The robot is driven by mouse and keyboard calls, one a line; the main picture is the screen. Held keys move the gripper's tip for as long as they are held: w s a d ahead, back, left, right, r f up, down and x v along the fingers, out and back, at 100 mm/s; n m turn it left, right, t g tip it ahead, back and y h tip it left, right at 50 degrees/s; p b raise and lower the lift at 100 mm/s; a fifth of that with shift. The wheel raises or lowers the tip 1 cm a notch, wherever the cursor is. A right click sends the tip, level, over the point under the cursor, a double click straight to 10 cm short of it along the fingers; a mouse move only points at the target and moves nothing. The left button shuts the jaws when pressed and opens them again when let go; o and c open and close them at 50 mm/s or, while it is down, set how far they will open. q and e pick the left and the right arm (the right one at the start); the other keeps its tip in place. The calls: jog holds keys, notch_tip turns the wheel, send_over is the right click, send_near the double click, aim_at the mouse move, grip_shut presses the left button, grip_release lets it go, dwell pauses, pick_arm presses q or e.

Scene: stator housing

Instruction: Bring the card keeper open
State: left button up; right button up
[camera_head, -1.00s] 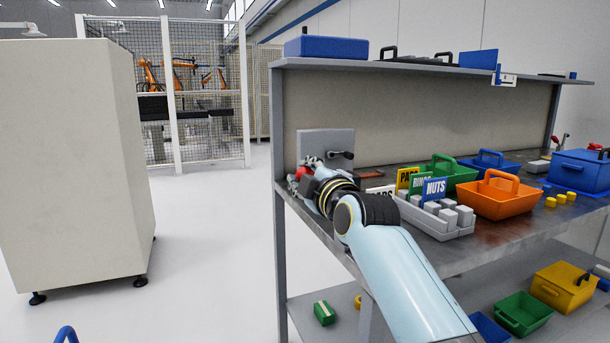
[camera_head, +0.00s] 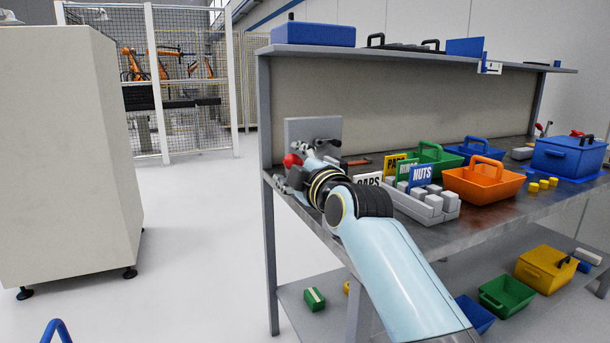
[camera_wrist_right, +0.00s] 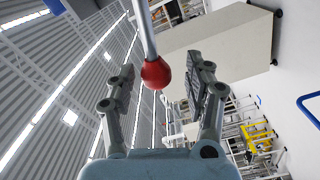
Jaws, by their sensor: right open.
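A grey upright plate (camera_head: 325,130) with a dark handle stands at the left end of the bench. A red ball knob (camera_head: 292,160) shows beside it. In the right wrist view the red knob (camera_wrist_right: 156,73) sits on the end of a thin metal rod. My right gripper (camera_head: 291,167) is open at the bench's left end. In the wrist view its fingers stand on both sides of the knob, with gaps visible. I cannot tell for sure which part is the card keeper; my gripper and wrist hide part of this area. My left gripper is out of view.
A grey tray with labelled cards (camera_head: 421,176) stands right of my forearm. An orange bin (camera_head: 484,183), a green bin (camera_head: 437,154) and a blue box (camera_head: 570,155) are farther right. A shelf (camera_head: 400,57) runs above. Open floor (camera_head: 195,230) lies left of the bench.

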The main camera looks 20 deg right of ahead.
jog(key=s, duration=1)
jog(key=shift+s+d, duration=0.35)
jog(key=shift+d, duration=0.05)
